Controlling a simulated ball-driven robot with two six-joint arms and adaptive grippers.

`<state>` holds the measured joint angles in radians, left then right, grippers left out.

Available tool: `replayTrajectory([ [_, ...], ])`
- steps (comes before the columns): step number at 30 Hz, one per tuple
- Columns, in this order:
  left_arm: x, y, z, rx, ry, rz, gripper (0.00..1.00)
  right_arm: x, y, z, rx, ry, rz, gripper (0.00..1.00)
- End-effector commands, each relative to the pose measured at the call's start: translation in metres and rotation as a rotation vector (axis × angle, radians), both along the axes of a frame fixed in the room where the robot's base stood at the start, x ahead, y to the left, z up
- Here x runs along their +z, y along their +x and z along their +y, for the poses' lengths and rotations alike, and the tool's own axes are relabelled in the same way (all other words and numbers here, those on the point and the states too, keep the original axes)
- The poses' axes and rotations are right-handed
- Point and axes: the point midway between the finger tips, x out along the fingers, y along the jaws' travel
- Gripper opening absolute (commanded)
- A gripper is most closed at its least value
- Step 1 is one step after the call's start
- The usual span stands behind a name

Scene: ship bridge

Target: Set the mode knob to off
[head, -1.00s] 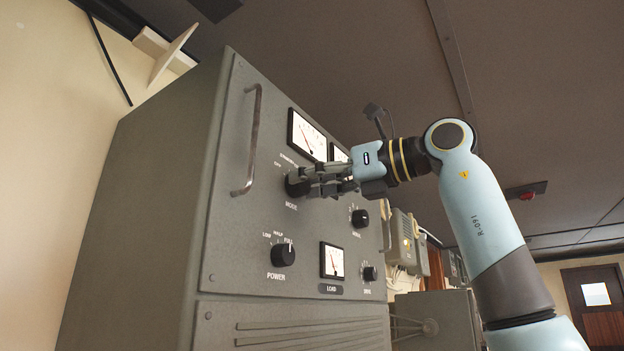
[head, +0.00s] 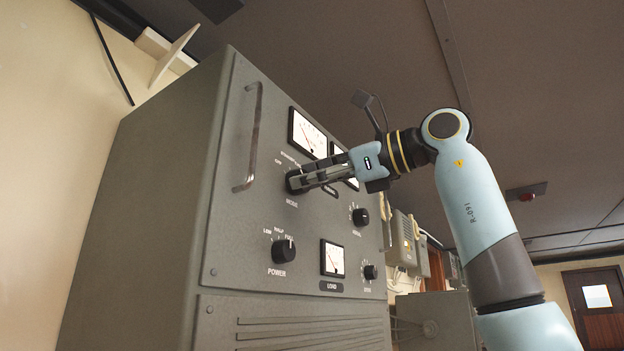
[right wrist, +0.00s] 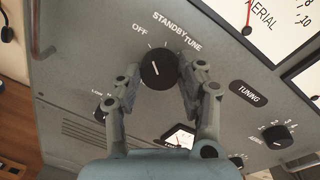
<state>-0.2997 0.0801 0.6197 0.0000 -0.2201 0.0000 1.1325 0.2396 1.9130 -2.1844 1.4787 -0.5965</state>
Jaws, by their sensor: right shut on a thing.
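The mode knob (right wrist: 157,71) is a round black knob with a white line, on the grey cabinet's front panel. OFF, STANDBY and TUNE are printed around it. In the right wrist view its line slants up and slightly left, roughly toward the OFF side; the exact setting is hard to tell. My right gripper (right wrist: 158,80) has one finger on each side of the knob and is shut on it. In the head view the right gripper (head: 300,182) reaches in from the right and covers most of the mode knob (head: 292,180). My left gripper is not in view.
The grey cabinet (head: 150,190) carries a vertical handle (head: 250,140) left of the knob. Dial meters (head: 307,134) sit above it. The power knob (head: 284,251) and load meter (head: 332,258) are below. Free room lies right of the arm.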

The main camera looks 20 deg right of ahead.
Motion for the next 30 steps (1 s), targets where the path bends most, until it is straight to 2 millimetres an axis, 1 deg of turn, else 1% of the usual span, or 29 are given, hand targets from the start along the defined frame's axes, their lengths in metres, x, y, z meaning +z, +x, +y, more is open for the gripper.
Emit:
replayTrajectory([
  [6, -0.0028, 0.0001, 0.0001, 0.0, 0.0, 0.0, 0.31, 0.0003, -0.0004, 0.0005, 0.0, -0.097, -0.078, 0.07],
  [12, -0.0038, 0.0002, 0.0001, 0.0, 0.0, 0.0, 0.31, 0.0003, -0.0005, 0.0006, 0.0, -0.148, -0.118, 0.07],
  [28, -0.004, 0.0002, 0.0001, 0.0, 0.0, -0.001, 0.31, 0.0004, -0.0006, 0.0006, 0.0, -0.17, -0.133, 0.07],
  [29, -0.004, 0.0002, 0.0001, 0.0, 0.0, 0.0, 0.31, 0.0004, -0.0005, 0.0006, 0.0, -0.17, -0.133, 0.42],
  [30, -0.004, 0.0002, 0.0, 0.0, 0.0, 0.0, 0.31, 0.0003, -0.0005, 0.0006, 0.0, -0.17, -0.133, 0.47],
])
